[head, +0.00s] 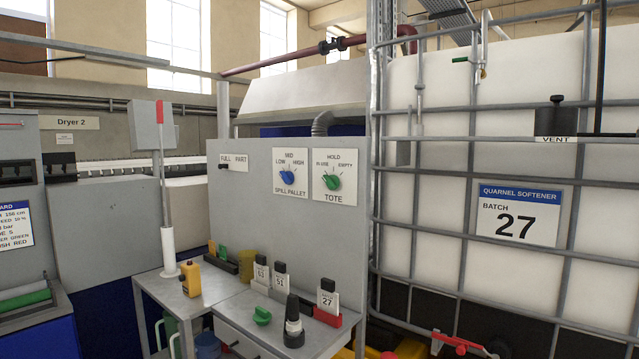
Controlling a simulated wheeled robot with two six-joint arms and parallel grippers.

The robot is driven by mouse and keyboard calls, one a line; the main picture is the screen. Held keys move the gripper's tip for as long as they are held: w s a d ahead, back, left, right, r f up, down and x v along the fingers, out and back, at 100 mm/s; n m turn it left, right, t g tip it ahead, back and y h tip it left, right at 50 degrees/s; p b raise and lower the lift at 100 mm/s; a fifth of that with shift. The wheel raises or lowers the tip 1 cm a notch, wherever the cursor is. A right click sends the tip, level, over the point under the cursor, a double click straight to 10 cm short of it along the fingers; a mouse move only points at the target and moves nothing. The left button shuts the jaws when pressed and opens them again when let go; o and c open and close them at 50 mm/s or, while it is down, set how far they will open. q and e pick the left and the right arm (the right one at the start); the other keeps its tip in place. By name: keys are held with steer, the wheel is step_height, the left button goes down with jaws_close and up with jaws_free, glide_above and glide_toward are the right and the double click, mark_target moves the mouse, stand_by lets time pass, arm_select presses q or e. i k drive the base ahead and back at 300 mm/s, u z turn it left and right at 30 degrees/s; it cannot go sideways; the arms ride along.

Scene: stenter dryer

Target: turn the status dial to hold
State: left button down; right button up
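The status dial is a green knob (333,182) on a white plate (335,196) marked TOTE, with IN USE at left, HOLD at top and EMPTY at right. The plate is on the grey upright panel, behind and above the bench. The knob looks tilted toward the upper left, on the IN USE side, but its pointer is too small to read for certain. To its left is a blue knob (288,177) on the SPILL PALLET plate, marked LOW, MID and HIGH. Neither of my grippers shows in the head view.
A grey bench (238,311) below the panel holds a yellow device (190,279), batch tags, a loose green knob-like piece (262,316) and a black upright tool (293,322). A caged white tote (425,215) marked batch 27 stands at right. Space before the dial looks clear.

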mark_target(333, 182)
steer(key=i, duration=0.15)
steer(key=z, duration=0.05)
steer(key=k, duration=1.1)
steer(key=u, duration=1.2)
steer(key=i, duration=1.55)
steer(key=z, duration=0.75)
steer(key=i, duration=0.55)
steer(key=z, duration=0.5)
